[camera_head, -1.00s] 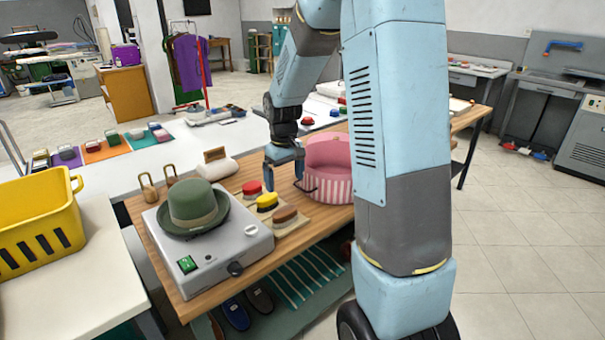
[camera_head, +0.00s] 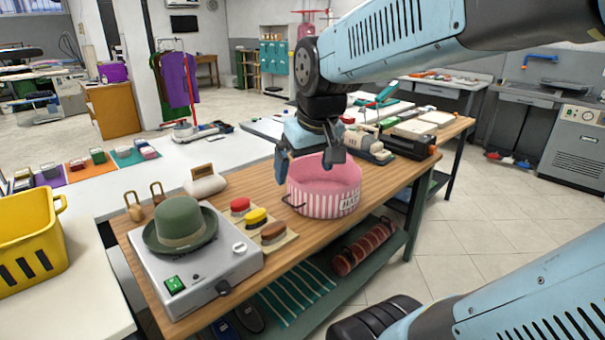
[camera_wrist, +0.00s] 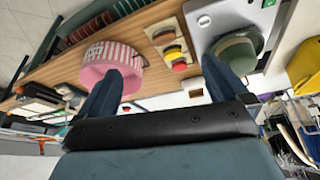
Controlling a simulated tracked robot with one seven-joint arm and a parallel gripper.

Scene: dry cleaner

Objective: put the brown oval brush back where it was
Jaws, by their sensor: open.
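The brown oval brush (camera_head: 273,231) sits on a pale board (camera_head: 283,243) on the wooden table, at the front end of a row with a yellow brush (camera_head: 255,217) and a red brush (camera_head: 240,205). The brown brush also shows in the wrist view (camera_wrist: 164,37), beside the yellow and red ones. My gripper (camera_head: 312,158) is open and empty, in the air over the pink striped round box (camera_head: 322,203), behind and to the right of the brushes. In the wrist view, its spread fingers (camera_wrist: 161,66) have nothing between them.
A grey appliance (camera_head: 190,272) bearing a green hat (camera_head: 180,223) stands left of the brushes. A white block-like item (camera_head: 205,186) lies behind them. A yellow basket (camera_head: 30,240) is at far left. Bare tabletop shows in front of the pink box.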

